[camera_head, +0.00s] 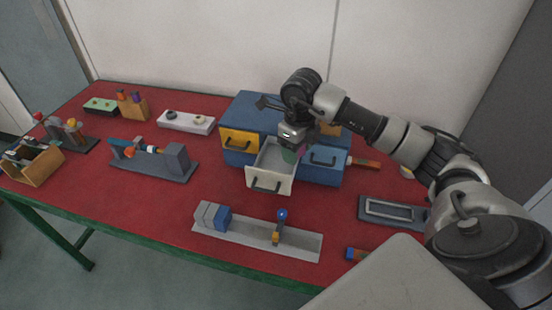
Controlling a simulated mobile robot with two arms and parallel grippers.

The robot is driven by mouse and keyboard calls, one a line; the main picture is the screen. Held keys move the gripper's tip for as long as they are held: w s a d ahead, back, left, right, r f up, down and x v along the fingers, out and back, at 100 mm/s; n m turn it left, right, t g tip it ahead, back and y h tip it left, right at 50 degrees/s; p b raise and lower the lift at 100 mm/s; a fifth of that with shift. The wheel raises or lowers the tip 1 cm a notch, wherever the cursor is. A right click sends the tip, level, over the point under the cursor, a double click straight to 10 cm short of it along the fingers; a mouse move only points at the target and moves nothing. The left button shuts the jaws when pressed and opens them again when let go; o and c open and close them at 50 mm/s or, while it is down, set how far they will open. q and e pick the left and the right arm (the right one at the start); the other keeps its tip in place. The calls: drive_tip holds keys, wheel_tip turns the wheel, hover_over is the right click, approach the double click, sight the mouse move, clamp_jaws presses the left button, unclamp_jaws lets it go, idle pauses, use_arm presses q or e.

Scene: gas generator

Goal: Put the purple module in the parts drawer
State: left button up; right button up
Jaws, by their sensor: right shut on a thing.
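The parts drawer (267,178) is a white-fronted drawer pulled out of the blue cabinet (262,107), with its grey inside showing. My right gripper (291,148) points down over the right rear part of the open drawer. It is shut on the purple module (301,151), of which only a small purple patch shows beside a green part at the fingertips. The gripper hides most of the module. I cannot tell whether it touches the drawer floor. My left gripper is not in view.
In front lies a grey tray (300,243) with blocks. A dark frame (392,211) lies at right. A grey fixture (175,160) stands left. Red table between is mostly clear.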

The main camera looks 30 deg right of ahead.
drive_tip(key=w+a+f, duration=0.2)
drive_tip(key=w, duration=0.1)
drive_tip(key=w+a+f+p, duration=0.1)
drive_tip(key=shift+w, duration=0.25)
wheel_tip(320, 180, down, 4)
drive_tip(key=shift+r+p, duration=0.25)
drive_tip(key=shift+p, duration=0.3)
drive_tip(key=shift+f, duration=0.4)
drive_tip(key=shift+f, duration=0.2)
drive_tip(key=o, duration=1.2)
drive_tip(key=shift+r, duration=0.1)
